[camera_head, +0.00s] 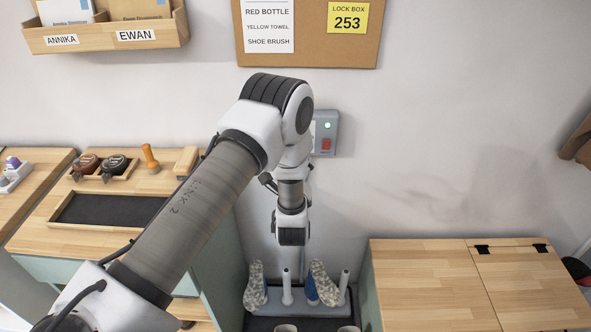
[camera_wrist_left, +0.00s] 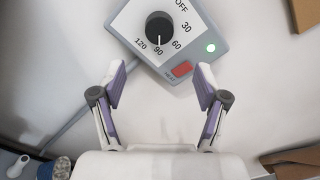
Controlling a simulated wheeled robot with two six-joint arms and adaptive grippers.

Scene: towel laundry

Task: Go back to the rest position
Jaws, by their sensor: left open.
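My left arm (camera_head: 205,200) comes in from the lower left in the head view and reaches toward the wall. My left gripper (camera_wrist_left: 160,77) shows in the left wrist view with its two fingers spread and nothing between them. In the head view its fingers cannot be made out clearly behind the arm. A grey wall control box (camera_wrist_left: 219,40) is just ahead of the fingers, with a black dial (camera_wrist_left: 160,28) whose white mark points to 90, a red heat button (camera_wrist_left: 181,69) and a lit green lamp (camera_wrist_left: 211,48). The box also shows in the head view (camera_head: 330,146), partly hidden by my arm. My right gripper is not in view.
Below my wrist stands a rack with two shoes (camera_head: 256,286) on pegs. A wooden-topped cabinet (camera_head: 420,275) is at right. A wall shelf (camera_head: 105,38) and corkboard (camera_head: 362,52) hang above.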

